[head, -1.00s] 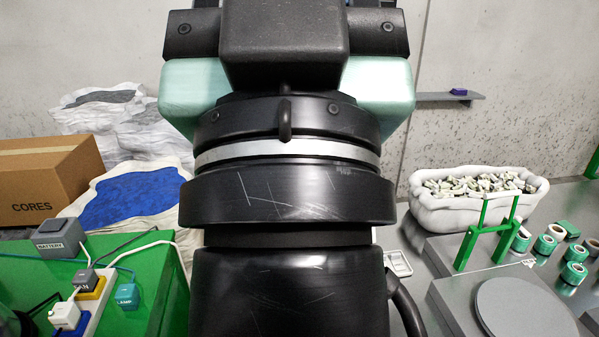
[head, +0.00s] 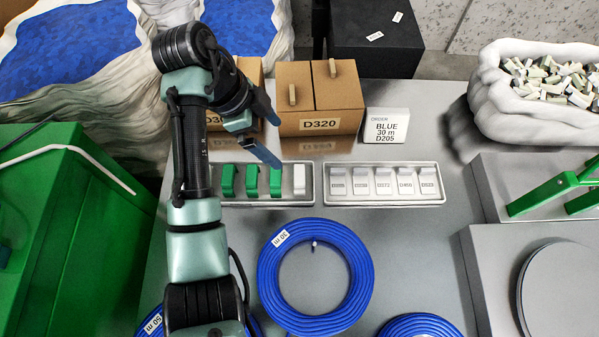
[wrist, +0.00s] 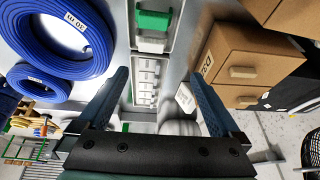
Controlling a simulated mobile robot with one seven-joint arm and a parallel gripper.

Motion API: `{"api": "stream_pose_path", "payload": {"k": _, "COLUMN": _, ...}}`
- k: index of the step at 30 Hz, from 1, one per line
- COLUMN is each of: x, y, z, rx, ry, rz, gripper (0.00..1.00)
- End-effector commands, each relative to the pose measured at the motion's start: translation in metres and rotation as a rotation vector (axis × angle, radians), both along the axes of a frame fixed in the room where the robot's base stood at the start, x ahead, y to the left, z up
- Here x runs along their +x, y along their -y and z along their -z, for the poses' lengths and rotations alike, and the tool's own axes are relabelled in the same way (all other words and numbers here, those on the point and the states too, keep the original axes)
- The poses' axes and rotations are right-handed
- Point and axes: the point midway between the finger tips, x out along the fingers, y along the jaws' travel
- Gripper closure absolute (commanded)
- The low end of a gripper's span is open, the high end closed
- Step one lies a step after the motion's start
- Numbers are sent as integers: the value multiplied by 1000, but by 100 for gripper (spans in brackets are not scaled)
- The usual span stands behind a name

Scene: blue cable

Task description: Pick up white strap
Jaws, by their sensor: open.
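The white strap (head: 299,181) stands at the right end of a shallow grey tray (head: 312,198), beside several green straps (head: 252,181). In the wrist view the white strap (wrist: 150,45) shows just below a green strap (wrist: 153,20). My gripper (head: 267,130) is open and empty, above and a little left of the white strap in the head view. In the wrist view its two fingers (wrist: 160,78) are spread wide, with the trays between and beyond them. Nothing is between the fingertips at close range.
A second tray (head: 382,201) of labelled white tags sits to the right. Cardboard boxes (head: 320,100) and a white order card (head: 386,126) stand behind. A blue cable coil (head: 350,250) lies in front.

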Motion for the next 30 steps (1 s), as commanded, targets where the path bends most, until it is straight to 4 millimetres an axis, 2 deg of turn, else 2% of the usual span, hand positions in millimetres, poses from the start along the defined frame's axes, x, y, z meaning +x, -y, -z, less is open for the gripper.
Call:
{"api": "stream_pose_path", "payload": {"k": 3, "x": -11, "y": -1, "z": 17, "rx": -11, "ry": -45, "rz": 42, "gripper": 0}}
{"api": "stream_pose_path", "payload": {"k": 12, "x": -12, "y": 20, "z": 66, "rx": -10, "ry": -47, "rz": 46, "gripper": 0}}
{"api": "stream_pose_path", "payload": {"k": 20, "x": -12, "y": 28, "z": 85, "rx": -9, "ry": -44, "rz": 44, "gripper": 0}}
{"api": "stream_pose_path", "payload": {"k": 30, "x": -12, "y": 43, "z": 127, "rx": -8, "ry": -43, "rz": 44, "gripper": 0}}
